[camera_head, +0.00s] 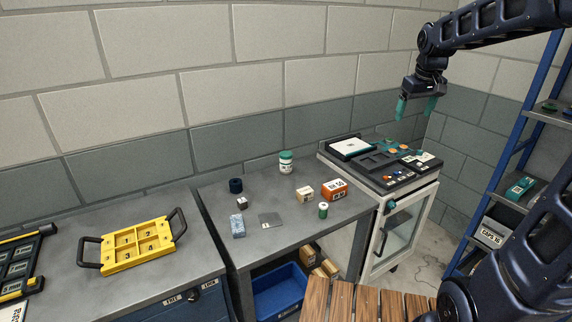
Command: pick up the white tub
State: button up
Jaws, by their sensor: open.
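The white tub (286,165) is a small white cylinder with a green lid or band near the top. It stands upright at the back of the grey bench (285,237), close to the wall. My gripper (416,108) hangs at the upper right, fingers pointing down, with its two teal fingertips apart and nothing between them. It is above the cabinet with the black tray, well to the right of the tub and higher than it.
A yellow tray (105,255) lies on the left bench. A blue-posted shelf (521,130) stands at right.

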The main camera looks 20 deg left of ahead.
jog(key=w+a+f+n, duration=0.2)
jog(key=w+a+n, duration=0.1)
jog(key=w+a, duration=0.75)
jog(key=n+g, duration=0.3)
jog(key=n, duration=0.3)
send_over(286, 154)
jog(key=f, duration=2.4)
jog(key=shift+w+d, duration=0.1)
jog(key=shift+d, duration=0.1)
jog(key=shift+a+f+n, duration=0.3)
jog(key=shift+a+f, duration=0.05)
jog(key=shift+f, duration=0.2)
notch_tip(286, 154, down, 5)
jog(key=shift+f, duration=0.2)
jog(key=shift+w+f, duration=0.15)
jog(key=shift+f, duration=1.1)
jog(key=shift+w+f, duration=0.1)
jog(key=shift+f, duration=1.15)
jog(key=c, duration=1.5)
